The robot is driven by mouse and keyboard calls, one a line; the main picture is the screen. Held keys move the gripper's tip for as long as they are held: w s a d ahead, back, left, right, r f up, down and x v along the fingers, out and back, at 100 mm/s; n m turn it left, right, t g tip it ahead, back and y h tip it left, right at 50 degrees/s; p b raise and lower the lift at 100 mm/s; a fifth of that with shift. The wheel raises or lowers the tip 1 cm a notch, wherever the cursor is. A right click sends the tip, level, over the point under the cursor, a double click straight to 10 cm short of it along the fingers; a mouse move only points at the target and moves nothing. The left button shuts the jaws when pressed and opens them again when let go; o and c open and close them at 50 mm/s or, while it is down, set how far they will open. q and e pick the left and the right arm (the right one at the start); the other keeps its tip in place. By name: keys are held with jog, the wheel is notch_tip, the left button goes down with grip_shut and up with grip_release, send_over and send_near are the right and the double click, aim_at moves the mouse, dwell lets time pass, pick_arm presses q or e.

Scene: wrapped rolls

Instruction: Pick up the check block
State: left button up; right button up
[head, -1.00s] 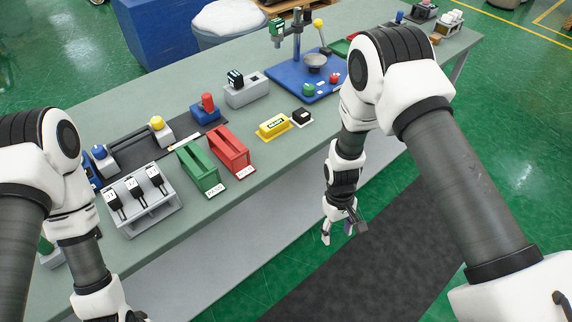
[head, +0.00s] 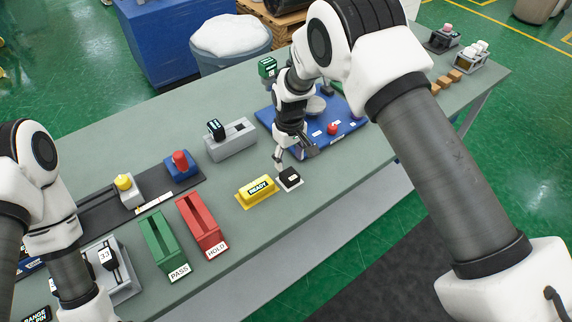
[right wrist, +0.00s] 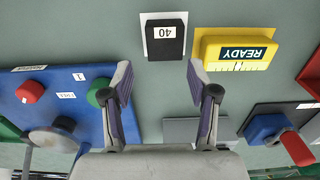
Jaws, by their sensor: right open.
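A small black block with a white label reading 40 (right wrist: 166,39) sits on a white pad (right wrist: 145,40). In the head view the black block (head: 290,177) is near the table's front edge, just right of the yellow READY block (head: 258,188). My right gripper (head: 295,157) is open and empty, just behind and above the black block. In the right wrist view its open fingers (right wrist: 160,78) point toward the block, apart from it. My left arm enters at the left, but its gripper is out of view.
A blue board (head: 345,128) with knobs lies beside my right gripper. Red HOLD (head: 202,226) and green PASS (head: 160,245) slotted boxes stand left of the yellow block. A grey holder (head: 231,146) with a black block is behind. A grey rack (head: 125,282) stands at front left.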

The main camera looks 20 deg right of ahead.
aim_at(290, 174)
jog(key=shift+s+f+p, duration=0.25)
jog(key=shift+s+p, duration=0.15)
jog(key=shift+s, duration=0.15)
jog(key=shift+s+f+p, duration=0.25)
jog(key=shift+s+p, duration=0.1)
jog(key=shift+s, duration=0.15)
jog(key=shift+s+a+f+p, duration=0.1)
jog(key=shift+a+f+p, duration=0.05)
jog(key=shift+f+p, duration=0.55)
jog(key=f, duration=0.1)
jog(key=w+f, duration=0.1)
jog(key=f, duration=0.1)
jog(key=shift+f, duration=0.1)
jog(key=shift+w+f, duration=0.2)
jog(key=shift+s+r, duration=0.2)
jog(key=c, duration=0.4)
jog(key=shift+s+r, duration=0.1)
jog(key=shift+s, duration=0.05)
jog(key=c, duration=0.5)
pick_arm(q)
jog(key=r, duration=0.1)
jog(key=s+r, duration=0.1)
jog(key=r, duration=0.1)
jog(key=shift+a+r, duration=0.15)
jog(key=shift+a, duration=0.05)
pick_arm(e)
jog(key=shift+c, duration=0.2)
jog(key=shift+w, duration=0.2)
